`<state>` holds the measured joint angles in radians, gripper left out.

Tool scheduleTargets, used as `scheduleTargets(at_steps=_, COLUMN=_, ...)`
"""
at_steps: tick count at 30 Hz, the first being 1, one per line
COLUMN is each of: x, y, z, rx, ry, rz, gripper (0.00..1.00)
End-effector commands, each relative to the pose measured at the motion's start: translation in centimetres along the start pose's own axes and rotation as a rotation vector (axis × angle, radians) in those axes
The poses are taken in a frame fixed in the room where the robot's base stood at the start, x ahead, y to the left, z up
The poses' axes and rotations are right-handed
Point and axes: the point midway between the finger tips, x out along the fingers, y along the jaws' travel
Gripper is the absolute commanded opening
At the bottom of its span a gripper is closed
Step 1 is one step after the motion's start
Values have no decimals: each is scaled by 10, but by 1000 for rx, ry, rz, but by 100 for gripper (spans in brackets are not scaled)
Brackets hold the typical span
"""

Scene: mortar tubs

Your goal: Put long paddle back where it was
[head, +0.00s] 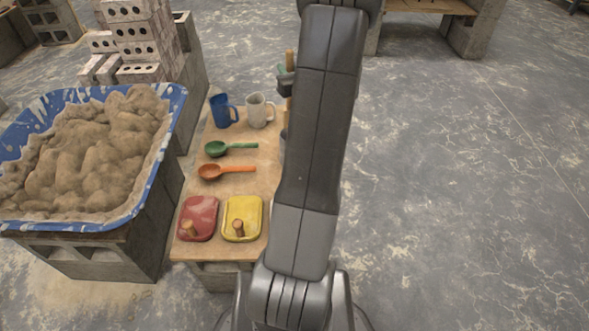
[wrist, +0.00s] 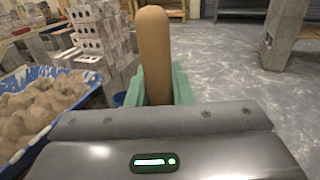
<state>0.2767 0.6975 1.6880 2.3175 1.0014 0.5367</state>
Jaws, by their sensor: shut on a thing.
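My gripper (wrist: 157,84) has green fingers, shut on the wooden handle of the long paddle (wrist: 154,45) in the wrist view. The handle stands up between the fingers with its rounded top above them. The paddle's lower part is hidden there by the gripper body. In the head view a bit of the paddle's handle (head: 290,58) shows left of my arm, above the far right of the board. My arm hides most of the gripper in that view. A grey-blue thing (head: 283,146) shows partly beside the arm at the board's right edge; I cannot tell what it is.
The board (head: 222,185) holds a blue mug (head: 222,111), a pale mug (head: 260,111), a green scoop (head: 228,148), an orange scoop (head: 225,171), and red (head: 199,217) and yellow (head: 243,217) floats. A blue tub (head: 171,135) of mortar stands left.

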Motion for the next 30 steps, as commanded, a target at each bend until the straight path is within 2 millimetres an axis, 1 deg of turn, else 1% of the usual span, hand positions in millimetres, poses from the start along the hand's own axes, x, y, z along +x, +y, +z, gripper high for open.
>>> scheduleTargets(at_steps=1, x=6, y=-2, z=-10, rx=-7, ry=-6, rz=5, gripper=0)
scheduleTargets(at_steps=6, x=18, y=-7, z=-6, rx=-11, ry=-5, rz=6, gripper=0)
scheduleTargets(at_steps=11, x=23, y=-10, z=-1, rx=-11, ry=-5, rz=4, gripper=0)
scheduleTargets(at_steps=14, x=24, y=-11, z=-7, rx=-10, ry=-3, rz=4, gripper=0)
scheduleTargets(at_steps=17, x=24, y=-11, z=-27, rx=-7, ry=0, rz=2, gripper=0)
scheduleTargets(at_steps=24, x=24, y=-12, z=-92, rx=-6, ry=0, rz=3, gripper=0)
scheduleTargets(at_steps=27, x=24, y=-12, z=-114, rx=-7, ry=-1, rz=3, gripper=0)
scheduleTargets(at_steps=30, x=24, y=-12, z=-127, rx=-8, ry=-2, rz=3, gripper=0)
